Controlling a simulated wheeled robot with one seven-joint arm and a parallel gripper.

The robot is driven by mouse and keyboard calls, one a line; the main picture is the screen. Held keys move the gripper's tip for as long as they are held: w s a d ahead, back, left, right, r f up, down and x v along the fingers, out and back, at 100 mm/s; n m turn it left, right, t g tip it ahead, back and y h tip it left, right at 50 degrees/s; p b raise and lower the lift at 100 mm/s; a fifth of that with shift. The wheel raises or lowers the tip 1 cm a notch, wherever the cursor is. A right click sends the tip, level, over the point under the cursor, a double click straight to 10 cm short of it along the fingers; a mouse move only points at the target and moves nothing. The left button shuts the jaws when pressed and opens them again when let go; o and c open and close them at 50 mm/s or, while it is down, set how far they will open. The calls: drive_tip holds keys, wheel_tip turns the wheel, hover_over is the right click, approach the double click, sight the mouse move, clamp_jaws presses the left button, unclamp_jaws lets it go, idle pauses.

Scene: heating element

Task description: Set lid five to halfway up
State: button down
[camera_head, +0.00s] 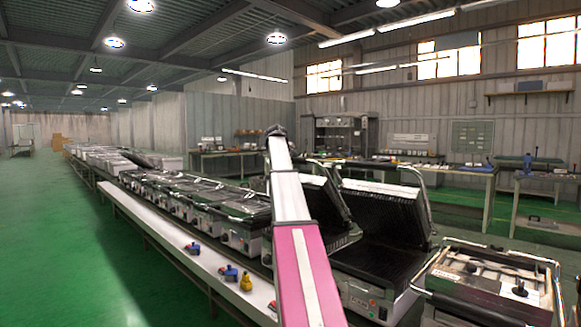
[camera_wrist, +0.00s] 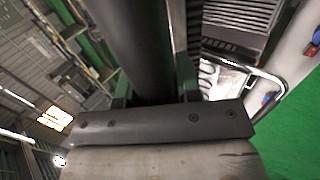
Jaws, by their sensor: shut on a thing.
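My arm reaches from the bottom centre to a row of contact grills in the head view. My gripper (camera_head: 276,131) is at its far end, small and partly hidden by the arm. In the wrist view my gripper (camera_wrist: 152,92) is shut on a thick dark round bar (camera_wrist: 135,45), which looks like a grill lid handle. One grill lid (camera_head: 322,199) just right of the arm stands raised, and another lid (camera_head: 385,215) farther right is also raised, with ribbed undersides showing. No number is legible, so I cannot tell which is lid five.
Several grills with lowered lids (camera_head: 190,195) run left of the arm. A grill with a lowered lid (camera_head: 490,285) stands at the lower right. Blue clamps (camera_head: 228,272) and a yellow item (camera_head: 246,282) lie on the white bench edge (camera_head: 165,240). Green floor (camera_head: 60,250) is clear at left.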

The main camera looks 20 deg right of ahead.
drive_tip(key=shift+d, duration=0.1)
drive_tip(key=c, duration=0.8)
unclamp_jaws()
drive_tip(key=v, duration=1)
drive_tip(key=shift+r, duration=0.35)
drive_tip(key=shift+a+f, duration=0.1)
drive_tip(key=shift+a, duration=0.1)
